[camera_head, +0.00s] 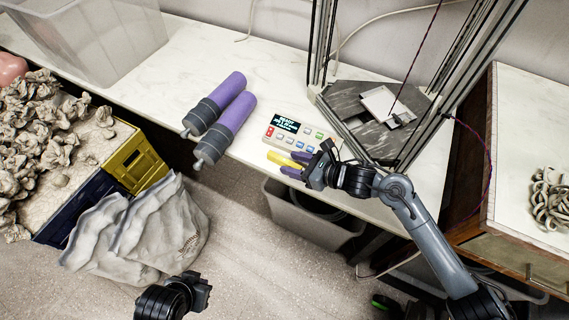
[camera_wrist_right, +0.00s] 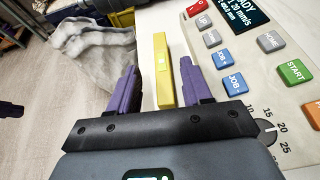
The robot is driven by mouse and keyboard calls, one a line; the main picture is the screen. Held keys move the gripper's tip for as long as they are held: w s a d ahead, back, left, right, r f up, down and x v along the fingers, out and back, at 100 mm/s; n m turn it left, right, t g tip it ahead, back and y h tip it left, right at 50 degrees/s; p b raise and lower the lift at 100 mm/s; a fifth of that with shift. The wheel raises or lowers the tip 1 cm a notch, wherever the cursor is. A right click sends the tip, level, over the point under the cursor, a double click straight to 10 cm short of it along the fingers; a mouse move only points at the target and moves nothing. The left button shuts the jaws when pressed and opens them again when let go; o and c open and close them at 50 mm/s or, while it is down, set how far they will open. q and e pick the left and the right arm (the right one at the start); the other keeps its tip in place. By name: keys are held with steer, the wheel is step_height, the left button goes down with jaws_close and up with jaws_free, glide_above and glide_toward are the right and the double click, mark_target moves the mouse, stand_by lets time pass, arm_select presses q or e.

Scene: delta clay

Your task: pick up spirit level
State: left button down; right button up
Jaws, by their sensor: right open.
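The spirit level is a small yellow bar (camera_head: 283,159) on the white table near its front edge, just in front of the control panel. In the right wrist view the yellow spirit level (camera_wrist_right: 163,72) lies between the two purple fingers. My right gripper (camera_head: 291,164) is open around it, and it also shows in the right wrist view (camera_wrist_right: 158,92). A gap shows on each side of the bar. My left gripper (camera_head: 193,288) is low in the head view, over the floor and away from the level; its fingers do not show clearly.
A control panel (camera_head: 298,133) with coloured buttons lies right beside the level. Two purple-and-grey cylinders (camera_head: 221,112) lie to the left on the table. A metal-framed machine (camera_head: 364,112) stands to the right. A grey bin (camera_head: 311,218) is below the table edge.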

mark_target(285, 160)
steer(key=shift+x, duration=1.15)
steer(key=shift+w+a+b, duration=0.3)
steer(key=shift+w, duration=0.05)
steer(key=shift+s+d, duration=0.1)
steer(key=c, duration=0.9)
jaws_close()
steer(key=shift+r, duration=0.1)
